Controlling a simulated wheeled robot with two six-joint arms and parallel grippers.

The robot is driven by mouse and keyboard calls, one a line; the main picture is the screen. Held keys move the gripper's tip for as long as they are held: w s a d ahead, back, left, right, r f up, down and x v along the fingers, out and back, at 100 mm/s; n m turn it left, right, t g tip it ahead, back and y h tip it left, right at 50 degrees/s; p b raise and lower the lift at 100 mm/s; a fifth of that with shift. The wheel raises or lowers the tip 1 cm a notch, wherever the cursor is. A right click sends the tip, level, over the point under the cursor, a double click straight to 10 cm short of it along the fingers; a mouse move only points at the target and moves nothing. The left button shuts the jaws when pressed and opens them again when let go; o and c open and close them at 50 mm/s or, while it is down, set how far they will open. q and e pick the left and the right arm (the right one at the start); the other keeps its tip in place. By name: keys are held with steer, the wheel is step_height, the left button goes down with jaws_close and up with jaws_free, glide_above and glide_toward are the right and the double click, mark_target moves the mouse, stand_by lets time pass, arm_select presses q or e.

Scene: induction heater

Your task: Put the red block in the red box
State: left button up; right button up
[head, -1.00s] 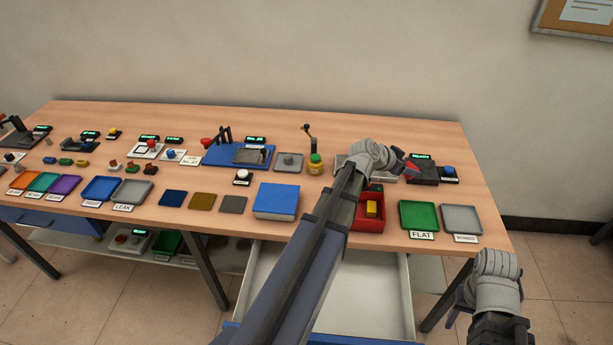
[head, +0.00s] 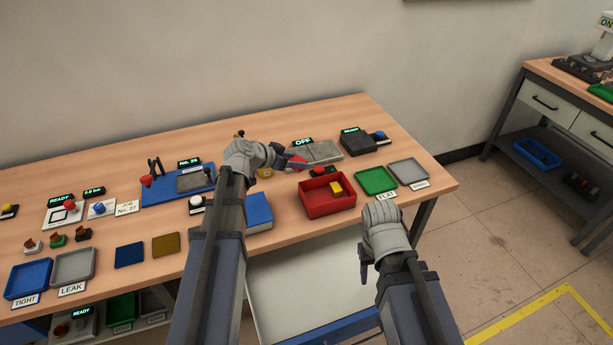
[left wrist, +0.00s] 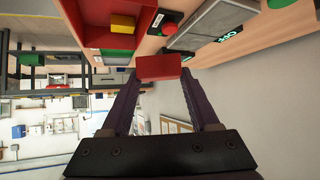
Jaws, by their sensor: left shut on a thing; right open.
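My left gripper (head: 284,160) is shut on the red block (head: 299,163) and holds it up over the table, behind and left of the red box in the picture. In the left wrist view the red block (left wrist: 158,67) sits between the fingertips. The open red box (head: 328,209) stands near the table's front edge with a yellow block (head: 336,187) inside. The box (left wrist: 97,38) also shows at the top of the left wrist view, apart from the red block. My right gripper (head: 364,262) is open and low in front of the table, its fingers partly hidden by its wrist.
A green tray (head: 376,181) and a grey tray (head: 408,172) lie right of the box. A blue block-like item (head: 259,211) lies left of it. A red button unit (head: 320,171) stands just behind the box. An open drawer (head: 310,280) juts out below the table.

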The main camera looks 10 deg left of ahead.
arm_select(q)
steer(key=s+d+m+g+h, duration=0.3)
steer(key=s+d+m, duration=0.15)
steer(key=d, duration=0.25)
step_height(320, 180, down, 7)
steer(key=b, duration=0.7)
steer(key=shift+w+a+f+b, duration=0.1)
steer(key=shift+w+f+b, duration=0.1)
steer(key=shift+b, duration=0.1)
steer(key=o, duration=1.4)
steer(key=shift+o, duration=0.2)
steer(key=shift+r, duration=0.1)
steer(key=p+v, duration=0.4)
steer(key=v, duration=0.3)
steer(key=shift+s+a, duration=0.25)
steer(key=shift+a, duration=0.1)
